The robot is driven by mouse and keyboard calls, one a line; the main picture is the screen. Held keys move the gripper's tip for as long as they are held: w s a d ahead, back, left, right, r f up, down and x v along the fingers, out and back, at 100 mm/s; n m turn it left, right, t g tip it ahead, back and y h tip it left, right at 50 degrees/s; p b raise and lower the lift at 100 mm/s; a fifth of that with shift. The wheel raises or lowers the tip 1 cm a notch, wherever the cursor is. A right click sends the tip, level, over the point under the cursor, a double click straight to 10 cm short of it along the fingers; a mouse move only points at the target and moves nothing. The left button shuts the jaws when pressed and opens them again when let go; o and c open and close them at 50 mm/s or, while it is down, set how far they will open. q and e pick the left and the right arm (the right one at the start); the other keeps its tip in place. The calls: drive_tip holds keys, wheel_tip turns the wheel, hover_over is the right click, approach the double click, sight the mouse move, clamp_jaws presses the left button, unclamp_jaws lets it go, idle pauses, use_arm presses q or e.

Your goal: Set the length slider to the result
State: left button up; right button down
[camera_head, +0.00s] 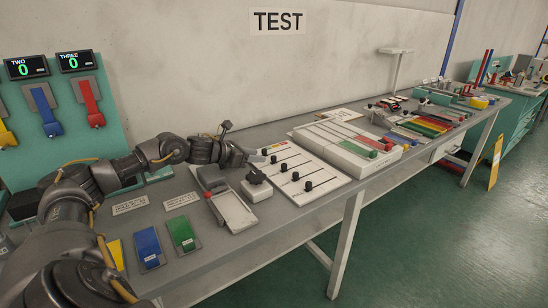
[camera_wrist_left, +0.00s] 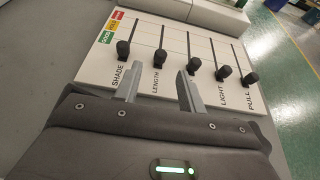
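The white slider board (camera_head: 328,181) lies on the bench and shows closer in the left wrist view (camera_wrist_left: 147,35). It has several black knobs on slots, labelled SHADE, LENGTH, LIGHT and PULL, with one label hidden. The LENGTH knob (camera_wrist_left: 160,57) sits at the near end of its slot. My left gripper (camera_wrist_left: 157,83) is open, with its two fingers apart. The LENGTH knob is just ahead of the gap between the fingertips, which appears empty. In the head view the left gripper (camera_head: 257,157) is at the board's left edge. My right gripper is not in view.
A black knob on a white block (camera_head: 256,189) and a grey clamp-like device (camera_head: 229,207) stand near my left gripper. Another board with red and green handles (camera_head: 345,138) lies beyond.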

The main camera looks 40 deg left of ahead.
sight(273, 156)
use_arm(q)
drive_tip(key=p+x, duration=0.1)
drive_tip(key=x, duration=0.7)
drive_tip(key=shift+w+d+f, duration=0.1)
drive_tip(key=shift+w, duration=0.15)
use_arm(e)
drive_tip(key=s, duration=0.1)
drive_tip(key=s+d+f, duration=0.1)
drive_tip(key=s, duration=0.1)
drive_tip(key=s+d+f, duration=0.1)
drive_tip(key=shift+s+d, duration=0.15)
use_arm(q)
clamp_jaws()
